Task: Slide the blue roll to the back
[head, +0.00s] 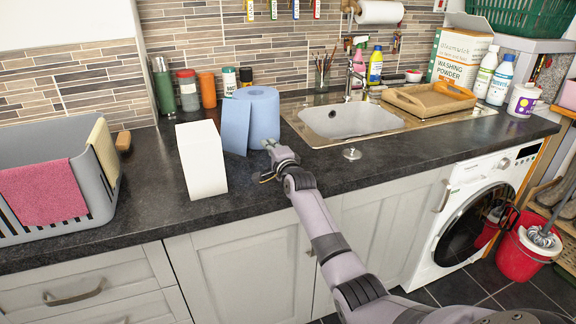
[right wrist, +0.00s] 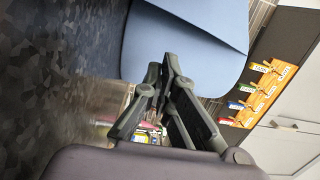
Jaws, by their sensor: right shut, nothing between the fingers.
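The blue roll (head: 265,112) stands upright on the dark worktop, left of the sink, with a loose sheet (head: 235,126) hanging at its left side. My right gripper (head: 269,147) is at the roll's front lower right, low over the worktop. Its fingers are shut with nothing between them. In the right wrist view, the blue roll (right wrist: 175,45) fills the upper middle, and the closed fingertips (right wrist: 158,78) overlap its lower edge. I cannot tell whether they touch it. My left gripper is not in view.
A white box (head: 201,160) stands just left of the roll, near the front. Several bottles and jars (head: 188,90) line the wall behind and to the left. The sink (head: 350,119) lies to the right. A grey basket (head: 98,190) stands at far left.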

